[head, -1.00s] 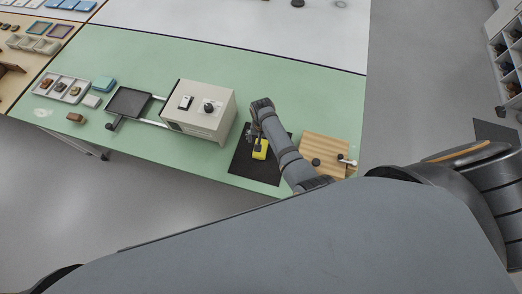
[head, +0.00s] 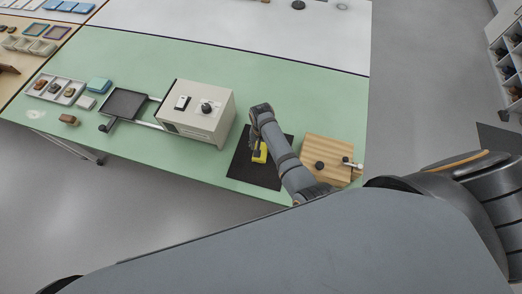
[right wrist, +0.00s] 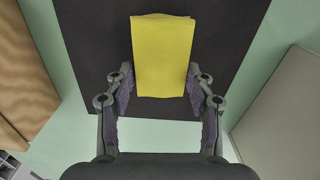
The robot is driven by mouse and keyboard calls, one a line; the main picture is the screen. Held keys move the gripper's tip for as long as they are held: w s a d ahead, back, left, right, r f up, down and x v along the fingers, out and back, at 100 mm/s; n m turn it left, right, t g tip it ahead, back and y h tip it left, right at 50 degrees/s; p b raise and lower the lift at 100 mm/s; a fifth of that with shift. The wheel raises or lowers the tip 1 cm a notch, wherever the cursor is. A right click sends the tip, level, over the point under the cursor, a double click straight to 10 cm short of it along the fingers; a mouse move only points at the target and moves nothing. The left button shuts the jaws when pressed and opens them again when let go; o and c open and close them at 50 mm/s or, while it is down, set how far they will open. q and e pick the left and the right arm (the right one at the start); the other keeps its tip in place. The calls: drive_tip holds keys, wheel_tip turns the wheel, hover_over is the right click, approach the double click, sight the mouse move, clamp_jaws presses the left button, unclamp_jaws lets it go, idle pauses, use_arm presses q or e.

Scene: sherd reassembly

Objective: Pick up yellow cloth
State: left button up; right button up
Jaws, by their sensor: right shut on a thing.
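The yellow cloth (right wrist: 162,55) is a folded rectangle over the black mat (right wrist: 90,20) in the right wrist view. My right gripper (right wrist: 160,85) has one finger at each side edge of the cloth's near end and is shut on it. In the head view the cloth (head: 259,153) shows beside my right gripper (head: 255,148), partly hidden by my arm, above the mat (head: 243,171). I cannot tell whether the cloth is clear of the mat. My left gripper is not in view.
A beige box with a knob (head: 197,112) stands left of the mat, with a dark tray (head: 125,103) beyond it. A wooden board (head: 330,158) lies to the right. Small trays and pieces sit at the green table's (head: 285,75) far left.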

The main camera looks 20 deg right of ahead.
sight(261, 147)
drive_tip(key=shift+r+p, duration=0.45)
drive_tip(key=shift+p, duration=0.1)
wheel_tip(261, 147, up, 3)
drive_tip(key=p, duration=0.2)
drive_tip(key=shift+f+p, duration=0.15)
drive_tip(key=shift+p, duration=0.25)
drive_tip(key=s+r+p, duration=0.1)
drive_tip(key=p, duration=0.1)
drive_tip(key=s+r+p, duration=0.1)
drive_tip(key=r+p, duration=0.1)
drive_tip(key=p, duration=0.1)
drive_tip(key=d+r+p, duration=0.1)
drive_tip(key=p, duration=0.1)
drive_tip(key=shift+s+r, duration=0.2)
drive_tip(key=shift+s, duration=0.2)
drive_tip(key=s+d+r, duration=0.2)
drive_tip(key=s, duration=0.3)
drive_tip(key=s+d+r, duration=0.1)
drive_tip(key=s+r, duration=0.2)
drive_tip(key=s, duration=0.2)
drive_tip(key=shift+s+d, duration=0.25)
drive_tip(key=shift+d, duration=0.1)
